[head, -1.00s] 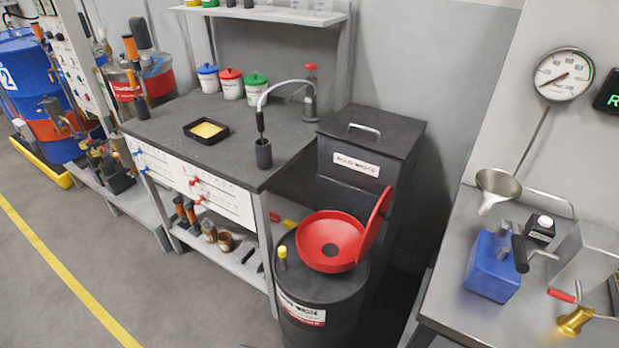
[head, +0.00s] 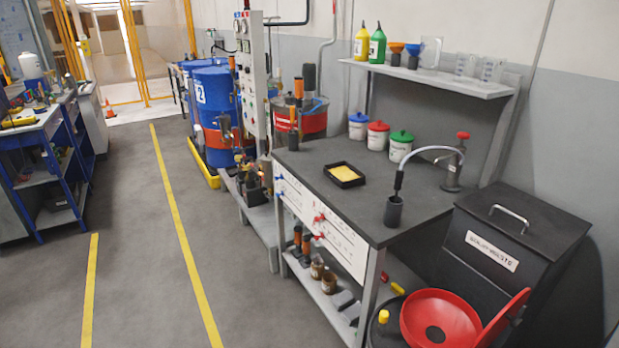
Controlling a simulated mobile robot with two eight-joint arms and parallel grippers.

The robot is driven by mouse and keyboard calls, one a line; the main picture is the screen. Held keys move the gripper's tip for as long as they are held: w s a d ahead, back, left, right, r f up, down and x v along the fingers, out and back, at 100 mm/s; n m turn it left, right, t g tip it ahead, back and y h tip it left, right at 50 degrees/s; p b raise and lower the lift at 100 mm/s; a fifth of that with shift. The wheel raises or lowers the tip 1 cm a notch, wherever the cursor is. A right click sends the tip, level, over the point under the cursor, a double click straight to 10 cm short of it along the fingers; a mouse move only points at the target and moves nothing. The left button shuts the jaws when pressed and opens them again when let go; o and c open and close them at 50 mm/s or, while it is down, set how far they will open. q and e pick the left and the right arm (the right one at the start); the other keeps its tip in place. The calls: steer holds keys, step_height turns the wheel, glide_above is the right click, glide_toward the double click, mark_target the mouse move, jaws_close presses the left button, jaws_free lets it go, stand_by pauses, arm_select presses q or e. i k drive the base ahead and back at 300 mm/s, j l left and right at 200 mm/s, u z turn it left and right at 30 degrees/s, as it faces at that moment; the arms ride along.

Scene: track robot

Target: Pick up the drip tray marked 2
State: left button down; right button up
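I cannot make out any tray with a readable 2. A small black square tray (head: 344,174) with a yellow pad or filling lies on the dark workbench top (head: 310,155); no number shows on it. The blue drum (head: 212,85) farther back bears a white 2, and a yellow tray edge (head: 205,166) shows on the floor below it. A small dark container (head: 255,194) stands on the low grey stand beside the drums; its marking is too small to read. Neither of my grippers is in view.
A red funnel (head: 418,304) sits at the bottom right, near a black waste bin (head: 530,232). Lidded tubs (head: 377,134) stand at the bench's back. A blue-framed bench (head: 42,170) is at the left. The grey floor aisle (head: 140,220) with yellow lines is clear.

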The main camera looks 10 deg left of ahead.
mark_target(344, 175)
steer(key=i+j+z, duration=0.1)
steer(key=z, duration=0.75)
steer(key=i+j+z, duration=0.4)
steer(key=j, duration=0.25)
steer(key=i+j+z, duration=0.2)
steer(key=j, duration=0.2)
steer(key=k+l, duration=0.05)
steer(key=k, duration=0.05)
